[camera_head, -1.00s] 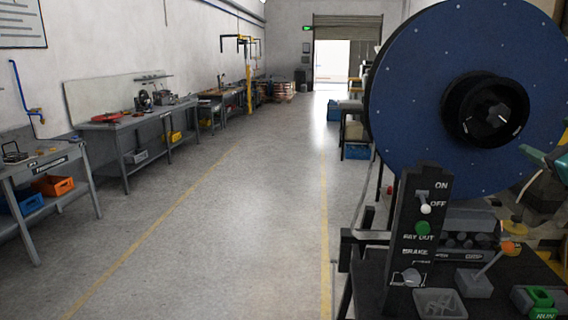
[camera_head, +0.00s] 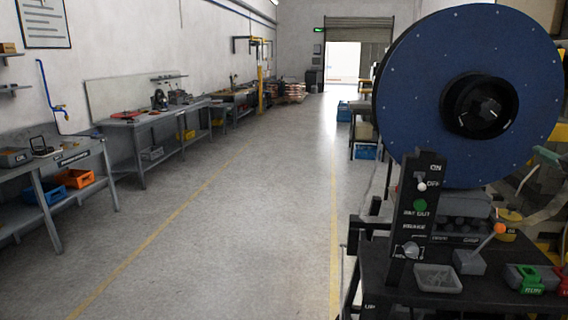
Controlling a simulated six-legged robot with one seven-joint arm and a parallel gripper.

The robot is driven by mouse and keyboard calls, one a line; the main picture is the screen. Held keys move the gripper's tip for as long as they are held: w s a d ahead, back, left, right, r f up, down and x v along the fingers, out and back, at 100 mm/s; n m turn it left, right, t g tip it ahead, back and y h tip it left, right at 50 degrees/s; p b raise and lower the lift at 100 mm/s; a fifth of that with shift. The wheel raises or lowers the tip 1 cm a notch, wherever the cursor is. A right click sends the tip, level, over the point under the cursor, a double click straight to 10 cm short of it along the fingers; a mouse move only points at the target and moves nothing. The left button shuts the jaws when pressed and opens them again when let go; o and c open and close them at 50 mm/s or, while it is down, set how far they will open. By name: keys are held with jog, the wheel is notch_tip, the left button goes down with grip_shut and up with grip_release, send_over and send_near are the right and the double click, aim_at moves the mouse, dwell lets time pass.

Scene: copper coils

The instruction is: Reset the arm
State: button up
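My gripper and arm do not show in the camera_head view, so their pose and opening are hidden. On the right stands a machine with a large blue reel (camera_head: 430,130) on a black hub. Below it is an upright black control panel (camera_head: 414,215) marked ON, OFF, PAY OUT and BRAKE. It carries a white-tipped switch, a green button and a knob. The panel stands on a dark table (camera_head: 390,292).
A grey tray (camera_head: 437,279), an orange-tipped lever (camera_head: 499,229) and a green RUN block (camera_head: 528,279) sit on the table. Workbenches (camera_head: 135,128) line the left wall. The aisle floor (camera_head: 235,215) between yellow lines is clear up to the open shutter door (camera_head: 343,60).

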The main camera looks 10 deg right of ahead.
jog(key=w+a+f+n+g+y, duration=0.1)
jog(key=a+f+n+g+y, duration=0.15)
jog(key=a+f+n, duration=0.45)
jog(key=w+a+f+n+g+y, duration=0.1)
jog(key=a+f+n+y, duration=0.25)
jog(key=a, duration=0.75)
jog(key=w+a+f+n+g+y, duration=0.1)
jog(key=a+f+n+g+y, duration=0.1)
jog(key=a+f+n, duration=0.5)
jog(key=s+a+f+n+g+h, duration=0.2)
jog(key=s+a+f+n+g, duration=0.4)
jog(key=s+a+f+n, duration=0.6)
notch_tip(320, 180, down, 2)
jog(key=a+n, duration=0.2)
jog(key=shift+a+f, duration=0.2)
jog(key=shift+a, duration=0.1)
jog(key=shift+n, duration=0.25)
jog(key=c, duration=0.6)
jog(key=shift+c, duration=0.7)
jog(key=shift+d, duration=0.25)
